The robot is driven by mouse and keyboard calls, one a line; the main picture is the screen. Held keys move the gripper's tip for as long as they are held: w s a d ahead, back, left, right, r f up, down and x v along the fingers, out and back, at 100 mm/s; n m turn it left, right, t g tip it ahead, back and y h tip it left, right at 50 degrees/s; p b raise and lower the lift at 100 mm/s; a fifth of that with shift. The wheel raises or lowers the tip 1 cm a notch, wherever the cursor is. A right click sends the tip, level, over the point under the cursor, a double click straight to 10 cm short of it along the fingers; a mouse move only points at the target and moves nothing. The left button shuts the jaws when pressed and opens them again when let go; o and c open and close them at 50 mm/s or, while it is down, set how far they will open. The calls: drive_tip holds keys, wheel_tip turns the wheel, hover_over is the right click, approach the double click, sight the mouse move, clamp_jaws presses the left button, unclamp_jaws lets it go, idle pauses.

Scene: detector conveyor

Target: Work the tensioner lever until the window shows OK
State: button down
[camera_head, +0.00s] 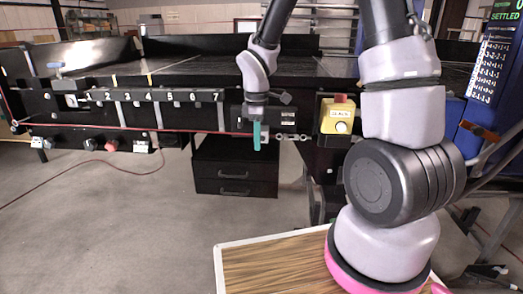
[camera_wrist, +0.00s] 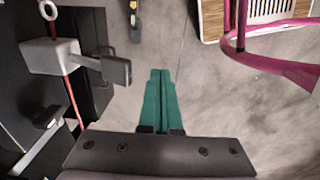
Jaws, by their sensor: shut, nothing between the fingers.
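My gripper (camera_head: 257,147) points down in front of the conveyor's front rail, its teal fingers shut together and empty. In the wrist view, the closed fingertips (camera_wrist: 160,75) hang over the floor. To their left is a grey block (camera_wrist: 48,57) on the red cord, with a ring at its far end. A dark grey paddle (camera_wrist: 115,70) sticks out from this block towards the fingers; it looks like the tensioner lever. A gap shows between paddle and fingers in the picture. I cannot make out the window or any OK in either view.
The red cord (camera_head: 175,131) runs along the conveyor front below number plates. A yellow box (camera_head: 339,117) with a red top stands right of my gripper. A black drawer unit (camera_head: 235,172) is below. Open floor (camera_head: 110,220) lies in front on the left.

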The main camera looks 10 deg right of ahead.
wheel_tip(320, 180, up, 5)
drive_tip(key=s, duration=0.3)
drive_tip(key=shift+a+r, duration=0.15)
drive_tip(key=shift+a, duration=0.15)
drive_tip(key=shift+w, duration=0.1)
drive_tip(key=s+d+r+m+t+y, duration=0.1)
drive_tip(key=s+d+r+m+t, duration=0.2)
drive_tip(key=r+m, duration=0.6)
drive_tip(key=s+d+r+m+t+y, duration=0.1)
drive_tip(key=s+d+r+m+t, duration=0.2)
drive_tip(key=s+d+r+m, duration=0.4)
drive_tip(key=s+r+m, duration=0.2)
drive_tip(key=s+r, duration=0.1)
drive_tip(key=r, duration=0.1)
drive_tip(key=shift+s+r+m+t, duration=0.15)
drive_tip(key=shift+s+m+t, duration=0.05)
drive_tip(key=shift+m+t, duration=0.1)
